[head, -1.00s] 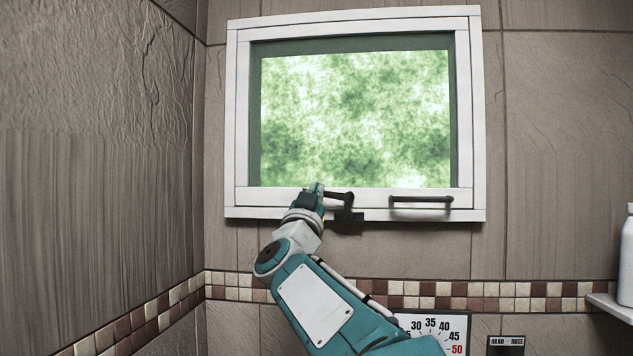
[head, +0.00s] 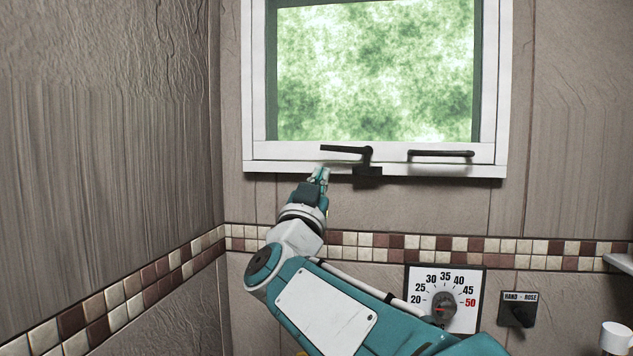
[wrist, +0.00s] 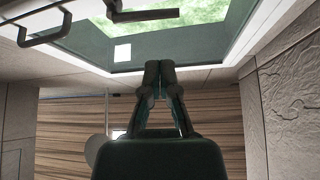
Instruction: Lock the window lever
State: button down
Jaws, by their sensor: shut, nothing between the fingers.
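The window lever (head: 345,150) is a black arm on the bottom rail of the white-framed window (head: 383,157). It lies nearly level, pointing left from its pivot above a small black catch block (head: 367,171). My gripper (head: 320,174) is shut and empty, just below the lever's left end and apart from it in the head view.
A fixed black handle (head: 440,154) is right of the lever on the same rail. Below are a dial (head: 445,300) and a black switch (head: 518,311). The wall right of my gripper is clear.

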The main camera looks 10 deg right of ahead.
jog(key=s+f, duration=0.1)
jog(key=s, duration=0.1)
notch_tip(320, 180, up, 11)
jog(key=n+y, duration=0.2)
send_over(334, 150)
jog(key=s, duration=0.2)
jog(key=shift+t, duration=0.4)
jog(key=shift+w+f, duration=0.2)
jog(key=shift+f, duration=0.9)
jog(key=shift+w+f, duration=0.15)
jog(key=shift+f, duration=0.9)
jog(key=shift+w+a+f, duration=0.1)
jog(key=shift+f, duration=0.6)
jog(key=shift+f, duration=0.1)
